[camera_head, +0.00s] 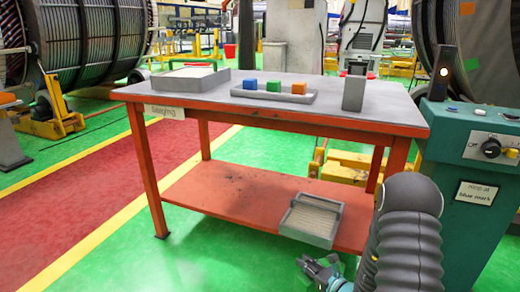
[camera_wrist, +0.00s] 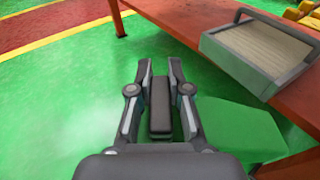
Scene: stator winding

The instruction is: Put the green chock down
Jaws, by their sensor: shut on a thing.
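My gripper (camera_wrist: 160,75) points down over the green floor, in front of the table's lower shelf. It also shows low in the head view (camera_head: 308,266). Its two fingers are shut on a dark grey bar (camera_wrist: 160,108), which looks like the grip of the green chock. The chock's green body (camera_wrist: 245,130) shows just right of the fingers in the wrist view, close in colour to the floor. The join between bar and body is hidden. I cannot tell whether the chock touches the floor.
A red-legged table (camera_head: 300,112) holds a tray of blue, green and orange blocks (camera_head: 273,86). A grey box (camera_head: 312,219) lies on its lower shelf (camera_head: 215,200), near my gripper. A teal control cabinet (camera_head: 455,215) stands at the right. Floor left of my gripper is clear.

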